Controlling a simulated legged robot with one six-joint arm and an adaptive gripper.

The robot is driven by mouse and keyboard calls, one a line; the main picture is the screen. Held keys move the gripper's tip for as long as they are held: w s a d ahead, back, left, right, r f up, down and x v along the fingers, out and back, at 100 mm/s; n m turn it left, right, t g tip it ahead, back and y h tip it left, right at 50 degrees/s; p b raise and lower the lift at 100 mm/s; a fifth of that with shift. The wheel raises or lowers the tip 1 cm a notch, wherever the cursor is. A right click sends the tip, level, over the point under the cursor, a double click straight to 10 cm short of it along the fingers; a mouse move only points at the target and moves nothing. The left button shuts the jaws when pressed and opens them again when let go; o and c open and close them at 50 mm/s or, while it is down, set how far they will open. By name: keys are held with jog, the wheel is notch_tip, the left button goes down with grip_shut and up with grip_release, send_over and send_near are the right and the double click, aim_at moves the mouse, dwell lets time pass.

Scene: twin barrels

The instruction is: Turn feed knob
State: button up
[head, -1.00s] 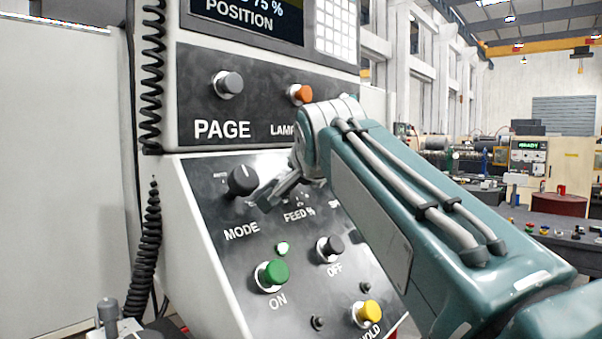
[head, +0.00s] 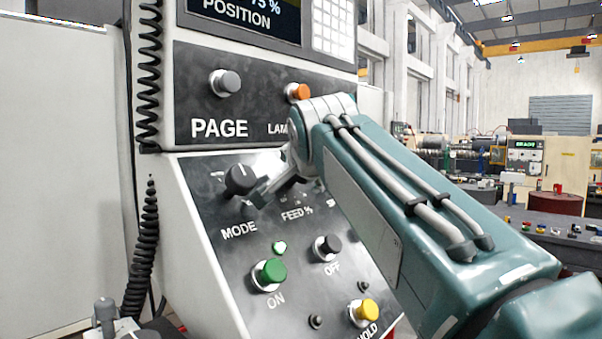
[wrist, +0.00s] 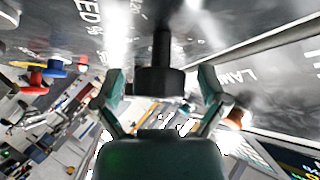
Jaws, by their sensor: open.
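The feed knob (wrist: 160,75) is black and stands out from the dark panel in the wrist view. My gripper (wrist: 160,90) is open, with one finger on each side of the knob and visible gaps between. The fingers do not appear to touch it. In the head view my gripper (head: 268,190) is at the panel above the "FEED %" label (head: 297,213). There the feed knob is hidden behind my gripper and wrist. The screen (head: 250,14) shows "75 %" and "POSITION".
The black mode knob (head: 240,180) is just left of my gripper. The orange lamp knob (head: 298,92) is close above my wrist. Below are a green ON button (head: 270,273), a black OFF button (head: 327,247) and a yellow HOLD button (head: 367,311).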

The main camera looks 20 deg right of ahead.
jog(key=shift+s+r, duration=0.1)
jog(key=v, duration=1.1)
jog(key=shift+s+a, duration=0.15)
jog(key=shift+s, duration=0.2)
